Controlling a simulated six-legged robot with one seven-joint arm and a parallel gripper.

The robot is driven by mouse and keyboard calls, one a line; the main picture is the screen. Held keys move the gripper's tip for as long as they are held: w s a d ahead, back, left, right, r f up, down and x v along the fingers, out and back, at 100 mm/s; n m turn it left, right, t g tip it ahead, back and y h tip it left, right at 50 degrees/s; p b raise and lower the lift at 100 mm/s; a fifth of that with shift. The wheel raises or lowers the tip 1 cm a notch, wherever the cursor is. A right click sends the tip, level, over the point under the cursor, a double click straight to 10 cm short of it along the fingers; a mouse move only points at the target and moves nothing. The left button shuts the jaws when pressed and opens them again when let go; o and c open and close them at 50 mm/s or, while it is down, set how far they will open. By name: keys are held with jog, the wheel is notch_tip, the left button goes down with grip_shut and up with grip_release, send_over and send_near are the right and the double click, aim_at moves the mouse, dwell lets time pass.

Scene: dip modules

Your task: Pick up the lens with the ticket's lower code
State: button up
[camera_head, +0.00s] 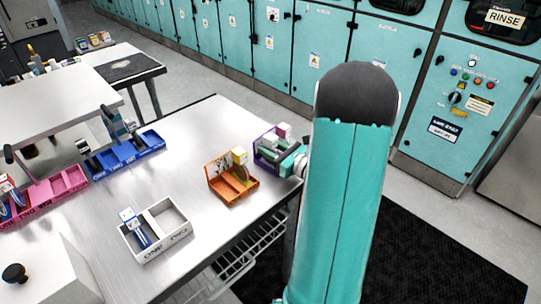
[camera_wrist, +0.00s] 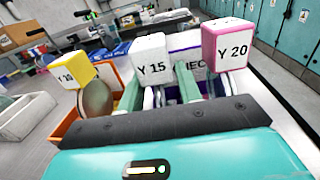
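In the wrist view, a white-topped lens marked Y 15 (camera_wrist: 151,57) stands between the two teal fingers of my gripper (camera_wrist: 160,90). The fingers are apart, one on each side of it; I see no clear contact. A pink-topped lens marked Y 20 (camera_wrist: 228,47) stands just right of the fingers. A yellow-topped lens (camera_wrist: 67,72) with a brownish disc stands to the left; its number is too small to be sure of. In the head view, my gripper (camera_head: 292,160) is at the purple tray (camera_head: 258,154), partly hidden by my arm. No ticket code is readable.
The yellow-topped lens stands in an orange tray (camera_head: 232,199) beside the purple one. A white two-slot tray (camera_head: 152,251) marked ONE and TWO, a blue tray (camera_head: 128,152) and a pink tray (camera_head: 45,192) share the table (camera_head: 190,130). Teal cabinets line the back.

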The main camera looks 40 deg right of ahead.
grip_shut()
jog(key=shift+w, duration=0.1)
jog(key=shift+r, duration=0.1)
